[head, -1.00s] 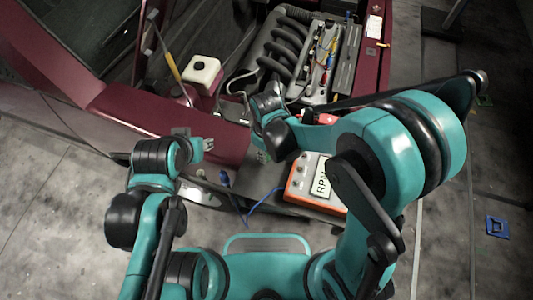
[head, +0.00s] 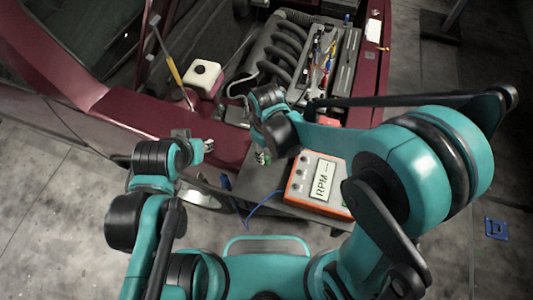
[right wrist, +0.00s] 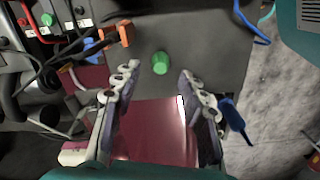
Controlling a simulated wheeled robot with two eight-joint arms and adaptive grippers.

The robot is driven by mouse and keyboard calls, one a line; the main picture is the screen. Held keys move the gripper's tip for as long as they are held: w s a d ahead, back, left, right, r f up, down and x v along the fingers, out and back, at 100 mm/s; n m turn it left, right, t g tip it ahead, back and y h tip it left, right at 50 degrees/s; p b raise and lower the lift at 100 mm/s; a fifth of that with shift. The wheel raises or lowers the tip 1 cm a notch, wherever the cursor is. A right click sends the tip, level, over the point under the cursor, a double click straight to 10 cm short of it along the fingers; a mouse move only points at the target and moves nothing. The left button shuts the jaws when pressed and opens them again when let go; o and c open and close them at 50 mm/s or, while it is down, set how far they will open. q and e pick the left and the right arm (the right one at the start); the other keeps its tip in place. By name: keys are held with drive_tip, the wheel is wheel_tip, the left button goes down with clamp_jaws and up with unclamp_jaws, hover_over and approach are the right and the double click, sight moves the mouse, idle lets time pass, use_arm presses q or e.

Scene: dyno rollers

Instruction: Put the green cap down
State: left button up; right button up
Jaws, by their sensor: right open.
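The green cap (right wrist: 160,63) rests on a flat dark grey surface (right wrist: 195,35) in the right wrist view. My right gripper (right wrist: 158,74) is open, with its fingers apart on either side below the cap in that view. The cap sits near the gap between the fingertips, and no finger visibly touches it. In the head view my right gripper (head: 262,157) is over the grey shelf by the car's front edge, small and partly hidden by its wrist. My left gripper (head: 208,146) is left of it, near the maroon car body; its jaws are too small to read.
An orange RPM meter (head: 318,186) lies on the grey shelf right of my right gripper, with a blue cable (head: 262,212) beside it. The open engine bay, a white-capped reservoir (head: 203,76) and a tray of tools (head: 325,60) are behind. A blue item (head: 497,229) lies on the floor.

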sight(267, 157)
wheel_tip(267, 157, up, 8)
drive_tip(key=p, duration=0.2)
drive_tip(key=s+d+r+m+t, duration=0.2)
drive_tip(key=d+r+m+t, duration=0.1)
drive_tip(key=d, duration=0.6)
drive_tip(key=s+d+r+m+t, duration=0.3)
drive_tip(key=d+r+m+t, duration=0.1)
drive_tip(key=d+m, duration=0.3)
drive_tip(key=shift+d+r+m, duration=0.35)
drive_tip(key=shift+d+m, duration=0.05)
drive_tip(key=shift+d, duration=0.55)
drive_tip(key=shift+s, duration=0.1)
wheel_tip(267, 157, down, 9)
drive_tip(key=b, duration=0.9)
drive_tip(key=shift+r, duration=0.2)
